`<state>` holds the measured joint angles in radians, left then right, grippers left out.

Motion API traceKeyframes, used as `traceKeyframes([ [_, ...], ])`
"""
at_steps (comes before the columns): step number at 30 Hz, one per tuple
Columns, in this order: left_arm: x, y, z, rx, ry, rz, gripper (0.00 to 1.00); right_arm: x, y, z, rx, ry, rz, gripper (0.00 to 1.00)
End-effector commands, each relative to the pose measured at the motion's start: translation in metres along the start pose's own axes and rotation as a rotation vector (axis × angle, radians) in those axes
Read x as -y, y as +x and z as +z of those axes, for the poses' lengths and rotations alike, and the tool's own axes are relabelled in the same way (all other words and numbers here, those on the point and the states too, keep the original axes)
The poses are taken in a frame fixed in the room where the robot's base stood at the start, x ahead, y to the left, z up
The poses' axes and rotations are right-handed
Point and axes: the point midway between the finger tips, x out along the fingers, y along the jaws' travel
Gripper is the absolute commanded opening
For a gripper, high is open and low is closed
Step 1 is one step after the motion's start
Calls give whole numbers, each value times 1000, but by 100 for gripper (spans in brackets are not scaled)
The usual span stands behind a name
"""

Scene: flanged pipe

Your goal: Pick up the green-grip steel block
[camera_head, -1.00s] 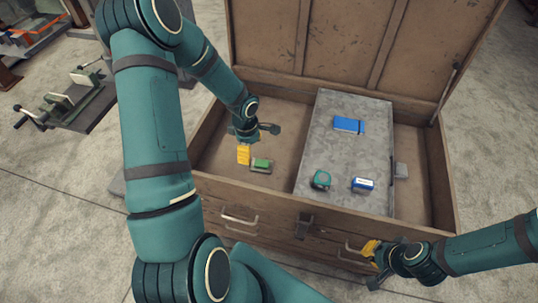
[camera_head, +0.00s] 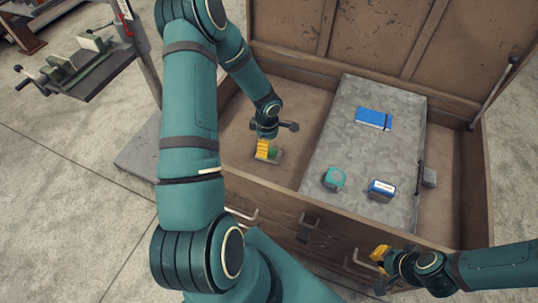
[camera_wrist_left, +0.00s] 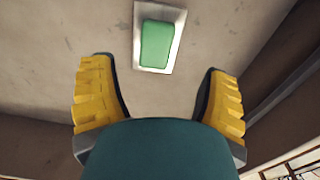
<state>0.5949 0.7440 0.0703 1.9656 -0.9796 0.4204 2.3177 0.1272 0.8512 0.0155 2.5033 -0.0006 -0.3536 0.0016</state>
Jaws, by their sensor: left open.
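The green-grip steel block (camera_head: 275,155) lies on the floor of the wooden chest's left part, partly hidden behind my left gripper's yellow fingers (camera_head: 263,149) in the head view. In the left wrist view the block (camera_wrist_left: 156,43) shows whole, a green pad on a pale steel plate. It lies ahead of and between the open fingers of my left gripper (camera_wrist_left: 159,68), apart from both. Nothing is between the fingers. My right gripper (camera_head: 379,254) is at the chest's front, lower right; its jaw opening is not clear.
The chest (camera_head: 270,205) has upright walls and a raised lid. A grey slab (camera_head: 345,130) inside bears a blue notebook (camera_head: 374,118), a teal tape measure (camera_head: 334,178) and a blue box (camera_head: 381,190). Bare chest floor surrounds the block. A vise stand (camera_head: 80,70) is at far left.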

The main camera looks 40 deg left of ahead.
Motion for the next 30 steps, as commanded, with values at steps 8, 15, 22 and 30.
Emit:
traceKeyframes([
  [8, -2, 23, 1, 2, -1, -2, 76, -2, 5, 0, -3, 0, 0, 0],
  [15, -6, 55, 2, 2, -1, -1, 76, -4, 12, -1, -6, -1, 0, 0],
  [22, -6, 59, 2, 1, -1, 1, 76, -4, 12, -2, -7, -1, 0, 0],
  [30, -6, 59, 2, 1, -1, 1, 17, -4, 12, -2, -7, -1, 0, 0],
])
